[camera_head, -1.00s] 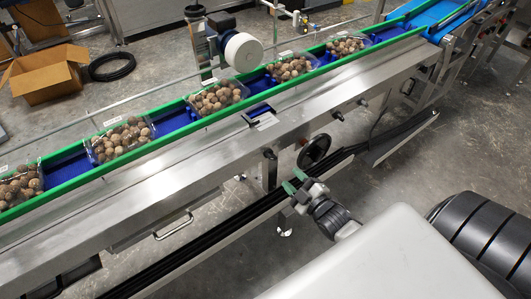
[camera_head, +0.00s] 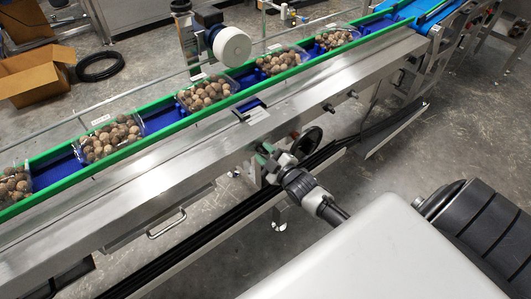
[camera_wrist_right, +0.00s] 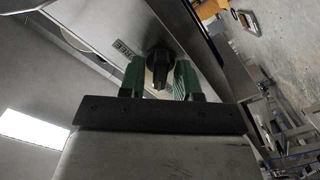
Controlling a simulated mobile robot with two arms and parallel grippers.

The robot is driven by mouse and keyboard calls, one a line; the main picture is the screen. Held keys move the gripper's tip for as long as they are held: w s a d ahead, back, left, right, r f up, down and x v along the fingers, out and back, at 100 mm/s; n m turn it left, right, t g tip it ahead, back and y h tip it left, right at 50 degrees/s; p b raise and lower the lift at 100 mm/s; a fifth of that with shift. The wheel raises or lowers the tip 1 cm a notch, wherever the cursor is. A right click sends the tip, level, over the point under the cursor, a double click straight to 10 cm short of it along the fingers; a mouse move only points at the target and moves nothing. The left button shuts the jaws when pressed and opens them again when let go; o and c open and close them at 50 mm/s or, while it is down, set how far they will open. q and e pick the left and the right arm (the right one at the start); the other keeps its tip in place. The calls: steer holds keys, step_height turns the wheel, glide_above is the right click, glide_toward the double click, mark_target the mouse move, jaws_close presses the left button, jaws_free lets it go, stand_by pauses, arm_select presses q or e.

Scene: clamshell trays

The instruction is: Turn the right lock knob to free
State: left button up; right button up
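A dark lock knob (camera_wrist_right: 160,66) on a round base sits on the grey metal side of the conveyor frame in the right wrist view. My right gripper (camera_wrist_right: 159,78) has its green fingers apart, one on each side of the knob. I cannot tell whether they touch it. In the head view my right gripper (camera_head: 266,155) is at the front side of the conveyor and hides the knob. My left gripper is not in view.
The conveyor's green rail (camera_head: 157,138) runs behind, with clear trays of brown round items (camera_head: 112,140) on a blue belt. A black handwheel (camera_head: 309,139) is close to the right of my gripper. Two small dark knobs (camera_head: 328,108) are further right.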

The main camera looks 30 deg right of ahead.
jaws_close()
steer(key=m+p, duration=0.1)
steer(key=m, duration=0.2)
steer(key=m+p, duration=0.1)
steer(key=m, duration=0.3)
steer(key=shift+d+m, duration=0.1)
steer(key=shift+m, duration=0.2)
steer(key=m, duration=0.4)
steer(key=shift+m, duration=0.3)
steer(key=m, duration=0.5)
steer(key=shift+d+f+m+b, duration=0.1)
steer(key=shift+m+b, duration=0.2)
steer(key=shift+o, duration=1)
jaws_free()
